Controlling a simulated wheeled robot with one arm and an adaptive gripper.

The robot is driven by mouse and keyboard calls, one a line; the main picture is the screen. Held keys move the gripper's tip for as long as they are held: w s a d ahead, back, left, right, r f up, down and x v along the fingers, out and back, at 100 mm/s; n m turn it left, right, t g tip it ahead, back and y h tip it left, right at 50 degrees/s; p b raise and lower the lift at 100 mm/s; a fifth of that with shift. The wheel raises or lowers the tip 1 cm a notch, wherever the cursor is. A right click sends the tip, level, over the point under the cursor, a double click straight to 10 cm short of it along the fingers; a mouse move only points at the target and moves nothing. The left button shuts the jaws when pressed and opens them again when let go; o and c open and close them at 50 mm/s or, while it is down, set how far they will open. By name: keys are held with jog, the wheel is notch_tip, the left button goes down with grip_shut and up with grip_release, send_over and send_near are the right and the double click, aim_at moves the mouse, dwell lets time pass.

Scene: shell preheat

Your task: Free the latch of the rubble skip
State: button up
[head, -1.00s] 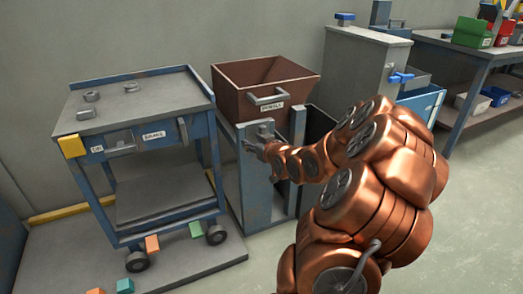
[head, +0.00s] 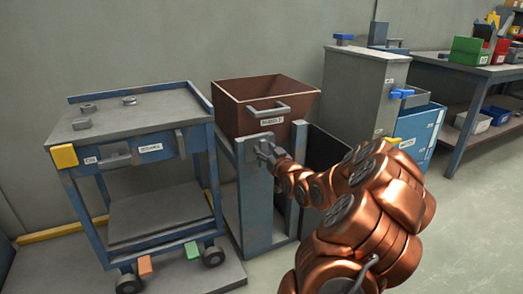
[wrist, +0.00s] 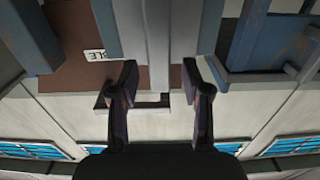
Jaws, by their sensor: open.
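The rubble skip (head: 235,112) is a brown, open-topped tub with a grey front handle (head: 270,110) and a label (head: 272,121). It sits in a blue frame (head: 225,165). A grey latch plate (head: 258,140) is on the front below the label, partly hidden by my gripper (head: 266,153). In the wrist view the skip (wrist: 70,55) looks upside down. There my gripper (wrist: 160,90) is open, with a grey upright bar (wrist: 158,45) showing between its fingers. I cannot tell whether the fingers touch it, or how the latch is set.
A blue trolley (head: 150,103) with small grey parts on top stands left of the skip. A grey cabinet (head: 360,90) with a blue lever and a blue box (head: 418,135) stand right. A workbench (head: 470,72) is at far right.

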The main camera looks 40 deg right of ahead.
jog(key=shift+b+x, duration=0.3)
jog(key=shift+x, duration=1.05)
jog(key=shift+s, duration=0.1)
grip_shut()
jog(key=shift+a, duration=0.1)
